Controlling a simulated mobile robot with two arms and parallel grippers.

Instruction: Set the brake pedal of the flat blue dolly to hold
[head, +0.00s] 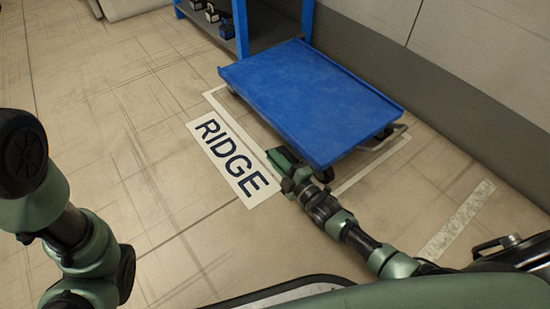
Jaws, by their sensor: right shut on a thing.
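The flat blue dolly (315,100) stands on the tiled floor inside a pale marked outline. A grey metal bar (393,133) sticks out at its right end. My right gripper (279,158) is low beside the dolly's near long edge, left of the near corner castor (324,174). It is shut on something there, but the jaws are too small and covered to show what. I cannot make out the brake pedal or its position. Links of my left arm show at the left, but its gripper is out of view.
A floor label reading RIDGE (233,163) lies left of the dolly. A blue-framed rack (243,25) with small items stands behind it, and a grey wall (455,85) runs along the right. The floor at the left is clear.

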